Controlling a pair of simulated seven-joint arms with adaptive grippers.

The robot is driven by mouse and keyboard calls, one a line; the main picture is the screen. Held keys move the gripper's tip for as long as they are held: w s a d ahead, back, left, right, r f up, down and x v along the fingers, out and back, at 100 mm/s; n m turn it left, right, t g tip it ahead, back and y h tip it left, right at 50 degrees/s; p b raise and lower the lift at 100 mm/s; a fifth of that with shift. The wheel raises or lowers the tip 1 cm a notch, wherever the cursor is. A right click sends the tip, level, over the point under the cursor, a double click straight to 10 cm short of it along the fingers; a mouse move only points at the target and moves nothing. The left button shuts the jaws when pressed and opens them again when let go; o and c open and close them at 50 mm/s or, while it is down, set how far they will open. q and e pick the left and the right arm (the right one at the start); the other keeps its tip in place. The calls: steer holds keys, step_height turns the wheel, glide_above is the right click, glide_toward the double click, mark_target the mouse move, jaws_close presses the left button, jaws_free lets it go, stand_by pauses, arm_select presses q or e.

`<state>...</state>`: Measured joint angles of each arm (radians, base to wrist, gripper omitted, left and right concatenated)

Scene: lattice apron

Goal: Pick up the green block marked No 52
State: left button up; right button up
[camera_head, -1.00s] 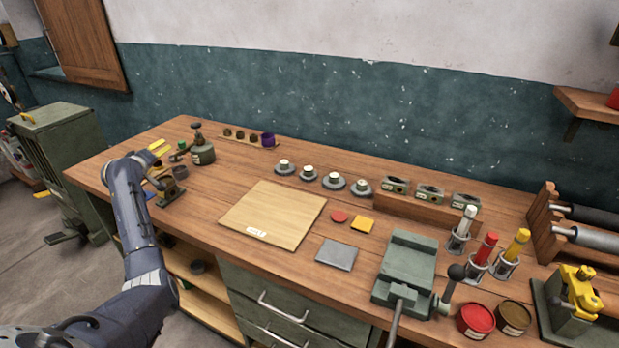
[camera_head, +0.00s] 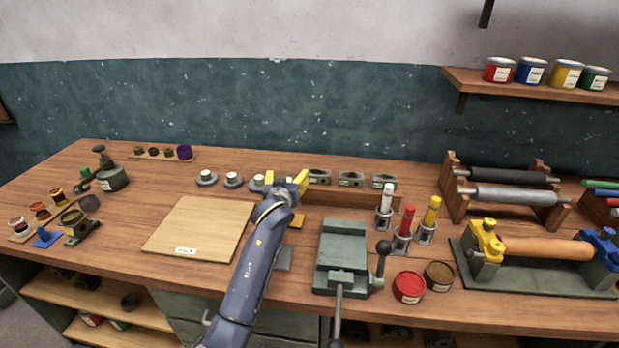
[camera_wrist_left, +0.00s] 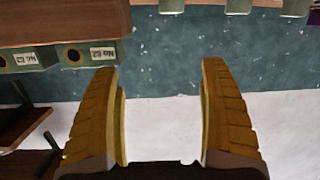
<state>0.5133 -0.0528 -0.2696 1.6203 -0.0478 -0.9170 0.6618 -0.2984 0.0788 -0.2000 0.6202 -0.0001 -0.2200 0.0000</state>
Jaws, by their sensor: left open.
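My left gripper (camera_head: 287,182) has yellow fingers and is open and empty at the back of the bench. In the left wrist view its two fingers (camera_wrist_left: 163,118) stand apart with wall between them. Several green blocks stand in a row on the wooden rail: a left one (camera_head: 319,177) just right of the gripper, a middle one (camera_head: 350,180) and a right one (camera_head: 383,182). The wrist view is upside down and shows two blocks (camera_wrist_left: 88,55) (camera_wrist_left: 26,59) left of the fingers, with white labels that I cannot read surely. My right gripper is not in view.
Low round stands with white tops (camera_head: 232,180) are left of the gripper. A vise (camera_head: 343,250), colored tubes (camera_head: 408,222) and paint tins (camera_head: 408,287) stand to the front right. A pale board (camera_head: 200,225) lies left of my arm. A wall shelf (camera_head: 540,90) hangs right.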

arm_select(q)
steer(key=m+h, duration=0.1)
steer(key=m, duration=0.1)
glide_toward(319, 174)
steer(key=w, duration=0.3)
steer(key=shift+w+d+f, duration=0.15)
steer(key=shift+w+f, duration=0.2)
steer(key=shift+w, duration=0.8)
steer(key=shift+w+d+f, duration=0.1)
steer(key=shift+w+f, duration=0.2)
steer(key=shift+w, duration=0.85)
steer(key=shift+w+d+f, duration=0.15)
steer(key=shift+w+f, duration=0.2)
steer(key=shift+w, duration=0.8)
steer(key=shift+c, duration=0.4)
steer(key=c, duration=1.1)
steer(key=shift+r, duration=0.15)
steer(key=shift+c, duration=0.3)
steer(key=shift+r, duration=0.1)
